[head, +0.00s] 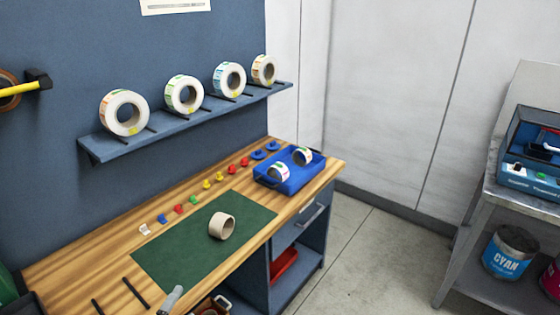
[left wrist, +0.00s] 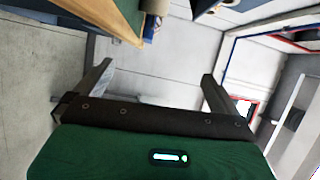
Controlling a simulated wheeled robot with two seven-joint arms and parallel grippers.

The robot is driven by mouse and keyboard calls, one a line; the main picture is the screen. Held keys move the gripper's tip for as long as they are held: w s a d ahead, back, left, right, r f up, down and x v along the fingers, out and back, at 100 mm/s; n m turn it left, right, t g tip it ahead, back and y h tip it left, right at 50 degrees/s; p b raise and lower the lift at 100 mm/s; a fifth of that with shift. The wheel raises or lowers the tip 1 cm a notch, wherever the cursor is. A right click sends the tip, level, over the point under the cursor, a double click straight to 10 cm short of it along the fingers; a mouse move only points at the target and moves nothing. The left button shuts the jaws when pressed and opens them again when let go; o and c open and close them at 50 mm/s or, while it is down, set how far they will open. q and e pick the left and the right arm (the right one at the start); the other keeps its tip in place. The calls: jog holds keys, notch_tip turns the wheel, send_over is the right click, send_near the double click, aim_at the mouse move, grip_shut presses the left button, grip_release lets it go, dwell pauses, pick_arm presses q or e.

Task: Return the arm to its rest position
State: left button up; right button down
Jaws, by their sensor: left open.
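My left gripper (left wrist: 155,76) shows in the left wrist view. Its two grey fingers are spread wide apart, with nothing between them. Beyond the fingers are pale floor and wall surfaces, and the wooden bench edge (left wrist: 85,18) crosses the upper left. In the head view I cannot make out my left gripper with certainty. My right gripper is in neither view.
The wooden bench (head: 70,265) carries a green mat (head: 165,262) with a beige ring (head: 222,226) on it, and a blue tray (head: 290,186) holding two label rolls. A shelf (head: 180,125) above holds several rolls. Open floor (head: 365,245) lies right of the bench, before a metal stand (head: 470,215).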

pick_arm(q)
jog(key=s+d+f+n+g+y, duration=0.1)
jog(key=s+n+g+y, duration=0.1)
jog(key=s+n+g, duration=0.65)
jog(key=s+d+f+n+g+y, duration=0.15)
jog(key=s+n+g, duration=0.35)
jog(key=s+n, duration=0.7)
notch_tip(320, 180, down, 30)
jog(key=s+f+m+g, duration=0.1)
jog(key=s+m+g, duration=0.1)
jog(key=m, duration=0.1)
jog(key=s+a+f, duration=0.2)
jog(key=s+f, duration=0.7)
jog(key=f, duration=0.1)
jog(key=s+a+f+y, duration=0.1)
jog(key=s+a+f, duration=0.1)
jog(key=s+f, duration=0.8)
jog(key=shift+s+a+g, duration=0.2)
jog(key=shift+s+g, duration=0.1)
jog(key=shift+g, duration=0.05)
